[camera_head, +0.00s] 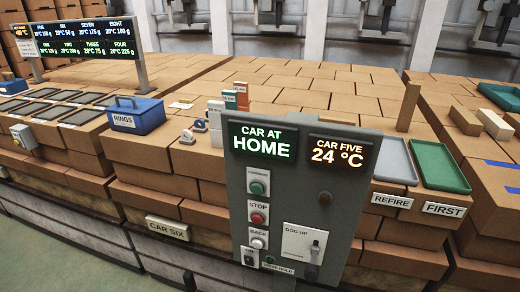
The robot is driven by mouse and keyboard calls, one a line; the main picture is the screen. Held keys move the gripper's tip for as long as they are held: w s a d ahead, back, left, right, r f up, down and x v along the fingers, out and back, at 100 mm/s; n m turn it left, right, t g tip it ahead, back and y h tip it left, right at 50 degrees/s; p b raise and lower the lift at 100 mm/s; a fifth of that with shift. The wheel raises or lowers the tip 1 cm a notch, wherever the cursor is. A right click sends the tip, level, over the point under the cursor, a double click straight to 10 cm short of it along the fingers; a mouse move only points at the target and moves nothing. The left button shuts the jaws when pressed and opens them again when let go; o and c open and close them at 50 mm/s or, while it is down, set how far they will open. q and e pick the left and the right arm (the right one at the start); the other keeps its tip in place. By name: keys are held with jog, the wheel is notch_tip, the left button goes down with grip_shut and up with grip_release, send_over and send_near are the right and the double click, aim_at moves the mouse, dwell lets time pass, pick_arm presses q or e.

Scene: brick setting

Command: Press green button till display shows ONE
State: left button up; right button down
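A grey control panel (290,215) stands upright at the front of the brick stacks. Its left display (263,142) reads "CAR AT HOME" in green. Its right display (338,152) reads "CAR FIVE 24 °C" in orange. The green button (257,188) is in the upper part of the left column, under a small label that looks like FORWARD. The red button (257,218) is below it, marked STOP. A pale button (257,243) marked BACK is lower still. I cannot make out either of my grippers in this view.
A lever (315,250) marked DOG UP and a small switch (249,257) are low on the panel. Right of it lie a grey tray (396,165) and a green tray (438,167). A blue box (136,116) marked RINGS and a multi-car display board (90,40) are left.

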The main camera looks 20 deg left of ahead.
pick_arm(q)
jog(key=shift+w+d, duration=0.1)
jog(key=shift+w, duration=0.1)
grip_shut()
jog(key=shift+s+a, duration=0.1)
jog(key=shift+a, duration=0.15)
dwell(1.5)
